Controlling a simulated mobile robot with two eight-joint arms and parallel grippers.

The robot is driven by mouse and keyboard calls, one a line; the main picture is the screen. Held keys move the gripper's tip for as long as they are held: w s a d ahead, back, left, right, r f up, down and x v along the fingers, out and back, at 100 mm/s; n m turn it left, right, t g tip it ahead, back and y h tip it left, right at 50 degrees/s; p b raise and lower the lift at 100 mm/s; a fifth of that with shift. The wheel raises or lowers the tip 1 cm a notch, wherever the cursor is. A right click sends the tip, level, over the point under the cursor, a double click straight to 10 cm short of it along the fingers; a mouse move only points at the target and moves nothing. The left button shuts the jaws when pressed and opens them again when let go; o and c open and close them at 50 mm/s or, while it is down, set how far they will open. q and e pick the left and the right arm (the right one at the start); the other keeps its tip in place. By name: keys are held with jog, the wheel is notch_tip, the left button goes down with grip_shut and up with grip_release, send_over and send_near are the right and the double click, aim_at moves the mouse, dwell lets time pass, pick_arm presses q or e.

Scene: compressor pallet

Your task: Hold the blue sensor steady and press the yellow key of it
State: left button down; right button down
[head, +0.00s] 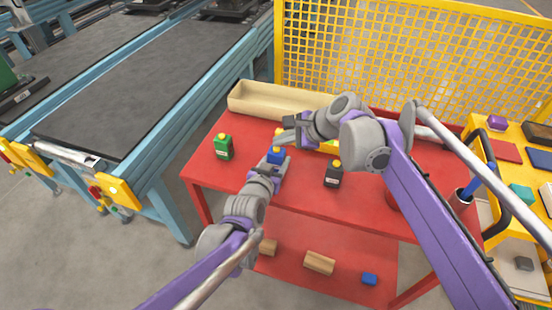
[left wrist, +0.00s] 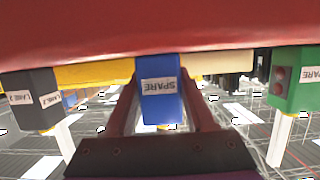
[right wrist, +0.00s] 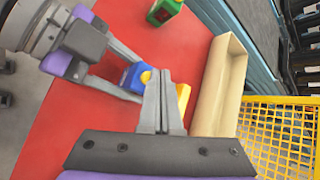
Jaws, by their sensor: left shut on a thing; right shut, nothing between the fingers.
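The blue sensor (head: 275,157) stands on the red table, with a yellow key (right wrist: 146,77) on its top. In the left wrist view the blue sensor (left wrist: 160,103) appears upside down, with a SPARE label, between the fingers. My left gripper (head: 277,163) is shut on it from the front. My right gripper (head: 281,138) is shut and empty, its fingertips close by the yellow key. In the right wrist view the closed fingertips (right wrist: 162,75) overlap the picture right beside the key. I cannot tell whether they touch it.
A green sensor (head: 223,147) stands to the left and a black one (head: 333,175) to the right, both yellow-topped. A tan open box (head: 250,106) lies at the back, before a yellow mesh fence (head: 400,60). A yellow object (right wrist: 183,95) lies behind the blue sensor.

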aim_at(281, 152)
jog(key=shift+r, duration=0.4)
jog(key=shift+r, duration=2.5)
pick_arm(q)
jog(key=shift+c, duration=0.8)
grip_release()
